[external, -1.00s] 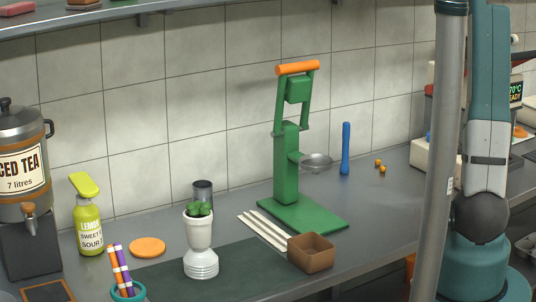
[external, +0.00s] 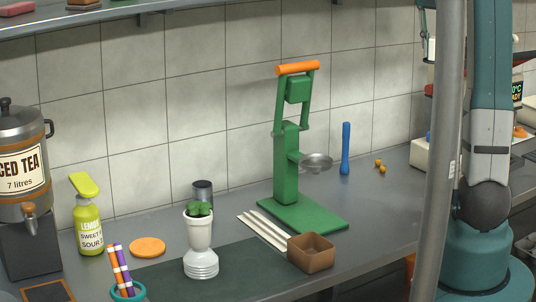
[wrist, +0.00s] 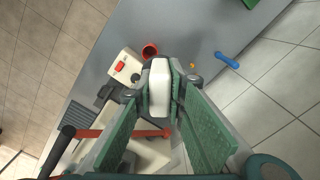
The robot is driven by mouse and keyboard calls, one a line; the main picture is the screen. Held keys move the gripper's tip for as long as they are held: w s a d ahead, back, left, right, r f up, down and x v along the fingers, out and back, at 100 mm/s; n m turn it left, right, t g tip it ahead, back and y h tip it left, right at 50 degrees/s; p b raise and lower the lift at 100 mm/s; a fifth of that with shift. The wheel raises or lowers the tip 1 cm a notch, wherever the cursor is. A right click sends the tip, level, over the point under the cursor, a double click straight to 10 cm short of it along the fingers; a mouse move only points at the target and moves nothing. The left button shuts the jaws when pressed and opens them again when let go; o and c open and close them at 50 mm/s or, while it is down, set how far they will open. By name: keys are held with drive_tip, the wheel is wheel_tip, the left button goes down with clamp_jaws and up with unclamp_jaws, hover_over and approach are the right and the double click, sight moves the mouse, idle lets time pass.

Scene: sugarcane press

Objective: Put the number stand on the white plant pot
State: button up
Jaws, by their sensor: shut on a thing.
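The white plant pot (external: 198,232), with a small green plant in it, stands upright on top of a white ribbed stack (external: 201,264) on the counter in the external view. In the wrist view my gripper (wrist: 160,92) is shut on a white rounded block, which I take to be the number stand (wrist: 160,80). Its number face is not visible. It is held between the green pads, with the counter below. The pot is outside the wrist view. In the external view the grey post hides much of my arm, and the grip cannot be made out.
The green press (external: 287,165) stands between the pot and my arm. A brown box (external: 311,254), pale sticks (external: 264,232), a dark cup (external: 203,191) and a pen holder (external: 128,292) surround the pot. A blue rod (external: 346,150) stands right of the press.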

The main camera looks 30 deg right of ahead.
drive_tip(key=s+a+r+m+p, duration=0.15)
drive_tip(key=a+m+p, duration=0.45)
drive_tip(key=a, duration=1.3)
drive_tip(key=w+a+f, duration=0.2)
drive_tip(key=a+f, duration=0.1)
drive_tip(key=a, duration=0.8)
drive_tip(key=w+a+f+m, duration=0.15)
drive_tip(key=a+f, duration=0.25)
drive_tip(key=a, duration=0.7)
drive_tip(key=w+a+f, duration=0.2)
drive_tip(key=a+f, duration=0.1)
drive_tip(key=a, duration=0.8)
drive_tip(key=p, duration=0.1)
hover_over(195, 214)
wheel_tip(195, 214, down, 8)
drive_tip(key=shift+f, duration=0.1)
drive_tip(key=shift+f, duration=2.8)
drive_tip(key=shift+f, duration=0.1)
drive_tip(key=shift+f, duration=2)
